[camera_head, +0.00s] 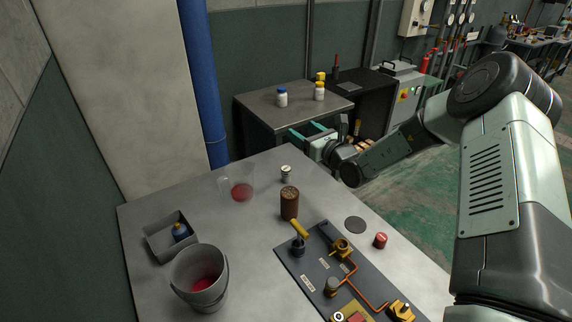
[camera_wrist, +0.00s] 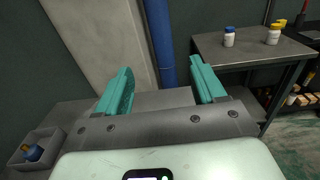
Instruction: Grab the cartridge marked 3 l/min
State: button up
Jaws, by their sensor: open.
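No marking of 3 l/min is legible on anything, so I cannot tell which thing is that cartridge. A small grey can with a pale label (camera_head: 286,173) stands near the far edge of the table. A larger brown cylinder (camera_head: 289,204) stands just in front of it. A small red cylinder (camera_head: 380,240) stands to the right. A blue piece (camera_head: 180,232) sits in a grey tray (camera_head: 158,246), also seen in the wrist view (camera_wrist: 33,152). My gripper (camera_head: 304,133) is open and empty beyond the table's far edge; its teal fingers show in the wrist view (camera_wrist: 160,84).
A dark panel with brass fittings and copper pipe (camera_head: 312,262) lies on the near right of the table. A grey bucket (camera_head: 198,284) and a clear beaker with red contents (camera_head: 240,184) stand left. A side table (camera_head: 262,98) with bottles stands behind.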

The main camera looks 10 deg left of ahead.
send_near(289, 170)
jog(key=x, duration=0.2)
jog(key=shift+w+a+f, duration=0.1)
jog(key=shift+a+f, duration=0.15)
jog(key=shift+w+a+f, duration=0.15)
jog(key=shift+r+x, duration=0.15)
jog(key=shift+x, duration=1.6)
jog(key=shift+r+x, duration=0.2)
jog(key=shift+x, duration=1.55)
jog(key=c, duration=1.2)
jog(key=shift+r, duration=0.1)
